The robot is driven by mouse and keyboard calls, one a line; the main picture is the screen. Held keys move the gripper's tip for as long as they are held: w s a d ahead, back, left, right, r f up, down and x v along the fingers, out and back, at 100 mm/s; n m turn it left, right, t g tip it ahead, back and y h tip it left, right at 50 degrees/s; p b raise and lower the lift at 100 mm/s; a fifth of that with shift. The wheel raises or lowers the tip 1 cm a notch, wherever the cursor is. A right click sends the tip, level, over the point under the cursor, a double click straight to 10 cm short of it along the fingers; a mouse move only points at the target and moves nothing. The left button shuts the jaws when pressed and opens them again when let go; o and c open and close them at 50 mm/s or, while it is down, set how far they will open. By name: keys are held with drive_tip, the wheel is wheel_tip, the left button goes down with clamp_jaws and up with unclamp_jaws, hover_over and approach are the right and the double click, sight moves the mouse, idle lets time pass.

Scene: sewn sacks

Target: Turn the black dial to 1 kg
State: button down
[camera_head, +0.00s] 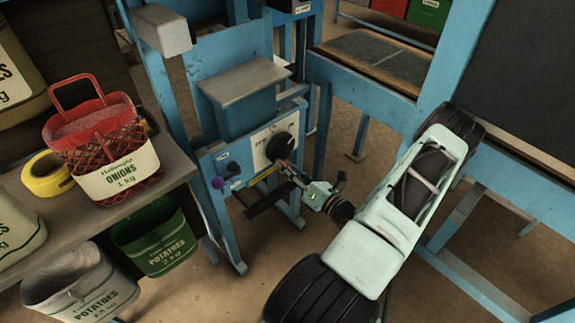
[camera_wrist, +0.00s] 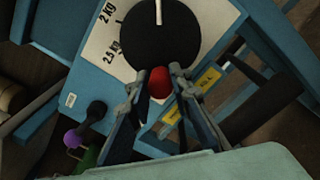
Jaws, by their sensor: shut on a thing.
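The black dial (camera_head: 281,146) is a round disc on a white scale plate on the front of a blue stand. In the wrist view the dial (camera_wrist: 150,45) fills the top middle, with a white line near its upper edge. The plate (camera_wrist: 112,42) shows the marks 2 KG and 2.5 KG left of the dial; no 1 kg mark is visible. A red knob (camera_wrist: 159,83) sits at the dial's lower edge. My gripper (camera_wrist: 160,80) has its fingertips closed on either side of this knob. In the head view my gripper (camera_head: 288,168) reaches the dial's lower side.
A purple-knobbed lever (camera_head: 218,183) sticks out left of the dial. Yellow labels (camera_wrist: 172,114) are on the stand's lower edge. At left, a shelf (camera_head: 180,172) holds a red onion sack (camera_head: 118,178) and yellow tape (camera_head: 46,174). A green potato sack (camera_head: 155,238) hangs lower.

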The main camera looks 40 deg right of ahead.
drive_tip(key=shift+a, duration=0.1)
idle(0.4)
drive_tip(key=c, duration=1.7)
unclamp_jaws()
drive_tip(key=shift+c, duration=0.2)
drive_tip(key=s+d, duration=0.1)
drive_tip(key=s, duration=1.1)
drive_tip(key=shift+d, duration=0.1)
